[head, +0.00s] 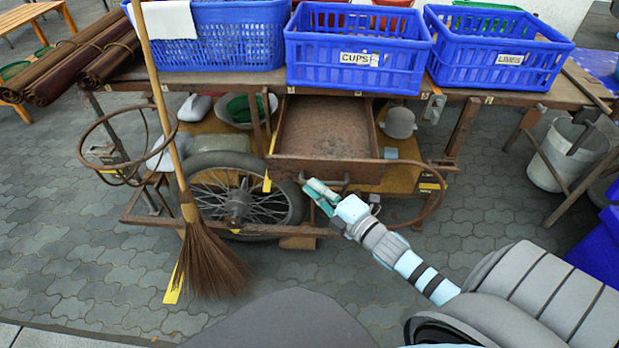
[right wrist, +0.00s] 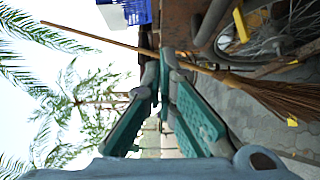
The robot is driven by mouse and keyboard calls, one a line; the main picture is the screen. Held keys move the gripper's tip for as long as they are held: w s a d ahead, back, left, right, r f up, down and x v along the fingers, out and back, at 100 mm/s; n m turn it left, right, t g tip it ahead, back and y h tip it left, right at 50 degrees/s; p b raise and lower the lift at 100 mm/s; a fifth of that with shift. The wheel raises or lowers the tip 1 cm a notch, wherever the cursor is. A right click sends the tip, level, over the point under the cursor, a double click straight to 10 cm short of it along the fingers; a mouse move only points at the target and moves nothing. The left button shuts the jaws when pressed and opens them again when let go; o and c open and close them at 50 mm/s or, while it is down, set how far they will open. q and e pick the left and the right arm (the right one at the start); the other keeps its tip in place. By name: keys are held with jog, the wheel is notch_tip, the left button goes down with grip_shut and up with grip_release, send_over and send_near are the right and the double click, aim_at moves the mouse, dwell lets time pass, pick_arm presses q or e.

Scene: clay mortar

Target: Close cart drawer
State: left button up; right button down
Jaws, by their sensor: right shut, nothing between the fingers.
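The cart's brown metal drawer (head: 326,128) is pulled out toward me under the middle of the cart top, and its inside looks empty. Its front panel (head: 352,172) faces me. My right gripper (head: 311,187) is shut and empty, just below the left part of the drawer front in the head view. I cannot tell whether it touches the drawer or its handle. In the right wrist view, the teal-padded fingers of my right gripper (right wrist: 165,75) point toward the cart. My left gripper is in neither view.
A broom (head: 205,245) leans on the cart at left, before a spoked wheel (head: 240,195). A rusty hoop (head: 425,205) curves right of the drawer. Blue crates, including the cups crate (head: 350,75), stand on top. A white bucket (head: 560,150) stands at right. The paving in front is mostly clear.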

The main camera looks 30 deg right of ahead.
aim_at(310, 169)
jog(key=w, duration=0.2)
jog(key=w+d+p, duration=0.1)
jog(key=w, duration=0.1)
jog(key=w+d, duration=0.1)
jog(key=w, duration=0.1)
jog(key=shift+p, duration=0.4)
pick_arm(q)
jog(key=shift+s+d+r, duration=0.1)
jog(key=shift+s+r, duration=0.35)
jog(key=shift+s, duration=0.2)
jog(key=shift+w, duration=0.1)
